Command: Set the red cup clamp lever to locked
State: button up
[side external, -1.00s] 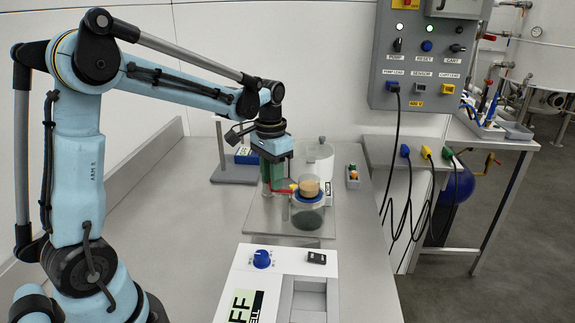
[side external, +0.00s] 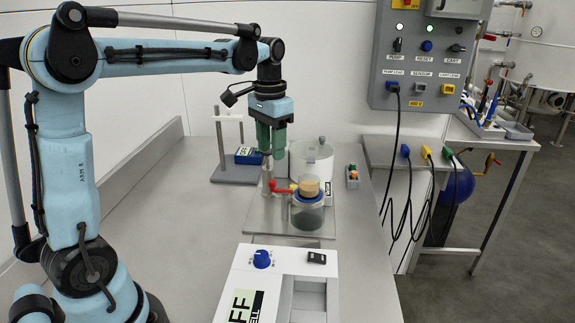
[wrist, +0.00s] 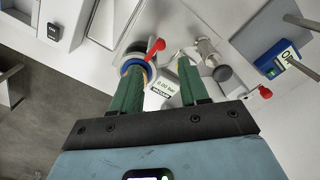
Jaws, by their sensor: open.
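The red clamp lever (side external: 282,187) sticks out to the left of the blue-ringed cup (side external: 309,200), which has a tan top and stands on a grey plate. In the wrist view the red lever (wrist: 155,47) angles up and right from the blue ring (wrist: 134,66). My gripper (side external: 271,153) is upright above and slightly left of the lever, with its green fingers pointing down, apart from it. In the wrist view my gripper (wrist: 160,65) is open and empty; its left finger overlaps the ring in the picture. No lock marking is readable.
A metal post (side external: 267,178) stands just left of the lever. A stand with a blue device (side external: 248,155) is at the back left. A white instrument (side external: 275,285) with a blue knob is in front. The left bench is clear.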

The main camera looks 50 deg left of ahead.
jog(key=shift+r, duration=2)
jog(key=s+d+f+t, duration=0.7)
jog(key=s+d+f, duration=0.2)
jog(key=s+d, duration=0.1)
jog(key=shift+s+d, duration=0.3)
dwell(0.4)
